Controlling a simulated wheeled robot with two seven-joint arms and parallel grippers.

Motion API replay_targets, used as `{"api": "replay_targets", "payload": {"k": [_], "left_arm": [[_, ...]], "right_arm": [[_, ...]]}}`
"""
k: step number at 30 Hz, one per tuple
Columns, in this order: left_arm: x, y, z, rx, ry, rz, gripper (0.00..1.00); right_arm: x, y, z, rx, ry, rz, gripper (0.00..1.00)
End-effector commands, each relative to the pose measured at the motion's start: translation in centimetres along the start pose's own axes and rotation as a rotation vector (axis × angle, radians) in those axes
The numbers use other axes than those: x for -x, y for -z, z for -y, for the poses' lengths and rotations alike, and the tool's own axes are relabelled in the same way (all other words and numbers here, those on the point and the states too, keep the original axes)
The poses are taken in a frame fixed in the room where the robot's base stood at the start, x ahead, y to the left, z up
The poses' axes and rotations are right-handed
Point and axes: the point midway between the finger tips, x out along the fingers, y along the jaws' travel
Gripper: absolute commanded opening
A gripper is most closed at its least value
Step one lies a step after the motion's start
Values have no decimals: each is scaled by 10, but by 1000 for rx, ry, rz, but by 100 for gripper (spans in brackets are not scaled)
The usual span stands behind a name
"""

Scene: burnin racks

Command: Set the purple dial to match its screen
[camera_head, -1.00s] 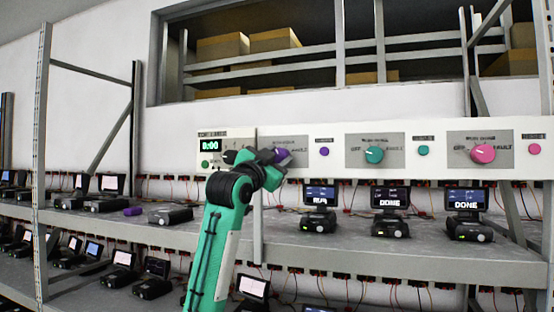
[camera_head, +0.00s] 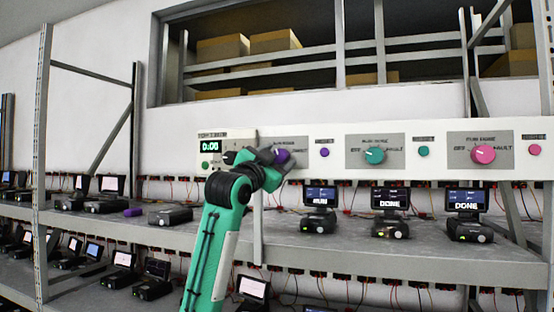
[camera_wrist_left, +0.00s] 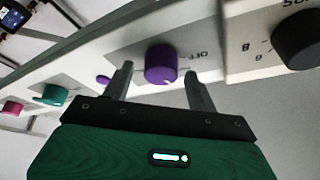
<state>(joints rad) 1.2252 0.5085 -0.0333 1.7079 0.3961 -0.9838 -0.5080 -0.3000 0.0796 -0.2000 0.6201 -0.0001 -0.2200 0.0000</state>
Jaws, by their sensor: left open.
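The purple dial (camera_head: 282,156) sits on the white control panel, partly hidden by my left gripper (camera_head: 268,155) in the head view. In the left wrist view the purple dial (camera_wrist_left: 161,64) lies between the two open fingers of my left gripper (camera_wrist_left: 157,80), with a gap on each side. A small white mark shows at the dial's lower edge, and "OFF" is printed beside it. The screen (camera_head: 320,196) below the purple dial shows a short white word that I cannot read surely. My right gripper is not in view.
A teal dial (camera_head: 374,156) and a pink dial (camera_head: 484,154) sit further right on the panel. The screens below them (camera_head: 390,198) (camera_head: 467,200) read "DONE". A black dial (camera_wrist_left: 298,38) is close beside the purple one. A green timer display (camera_head: 209,147) is at the panel's left end.

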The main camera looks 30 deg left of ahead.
Motion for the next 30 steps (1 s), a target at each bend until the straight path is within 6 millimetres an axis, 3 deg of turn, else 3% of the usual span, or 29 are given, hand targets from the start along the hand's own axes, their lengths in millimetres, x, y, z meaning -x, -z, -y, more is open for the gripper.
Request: {"api": "replay_targets", "payload": {"k": [5,18,24,30], "left_arm": [[21,-4,-2,-1,2,-2,58],[111,-4,-2,-3,3,-1,58],[132,-2,-1,-1,1,-1,58],[137,0,0,0,1,0,58]], "right_arm": [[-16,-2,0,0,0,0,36],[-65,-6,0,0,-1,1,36],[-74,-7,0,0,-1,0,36],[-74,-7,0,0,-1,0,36]]}}
